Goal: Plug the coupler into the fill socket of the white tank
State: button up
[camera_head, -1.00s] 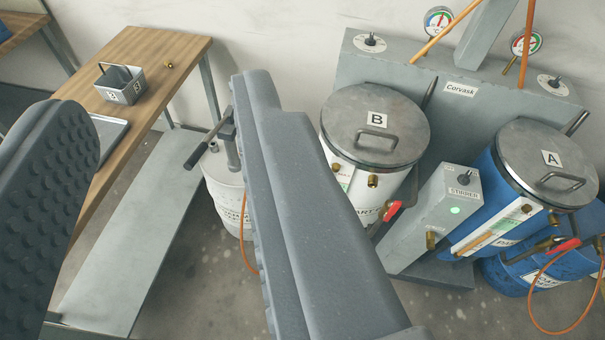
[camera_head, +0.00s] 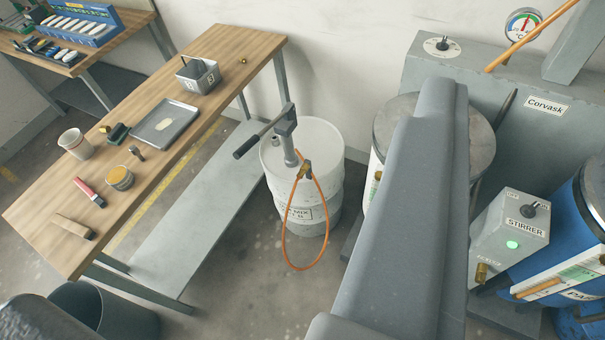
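The white tank, lettered B in the earlier frame, is mostly hidden behind my gripper's right finger; a strip of its white wall (camera_head: 376,176) and part of its grey lid (camera_head: 482,140) show. Its fill socket is not visible. A brass coupler (camera_head: 306,170) appears at the end of an orange hose (camera_head: 284,236) that hangs in a loop from the hand pump (camera_head: 287,140) on a white drum (camera_head: 325,150). My gripper (camera_head: 235,200) is open and empty, its fingers wide apart. The left finger shows only in the lower left corner. The drum and hose appear between the fingers, farther off.
A wooden bench (camera_head: 235,50) on the left carries a tray (camera_head: 165,124), a small bin (camera_head: 198,76), a cup and tools. The grey stirrer box (camera_head: 510,235) and blue tank (camera_head: 590,200) stand at right. Bare floor lies before the drum.

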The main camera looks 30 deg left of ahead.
aim_at(300, 175)
jog(key=z, duration=0.1)
jog(key=i, duration=1)
jog(key=u, duration=0.1)
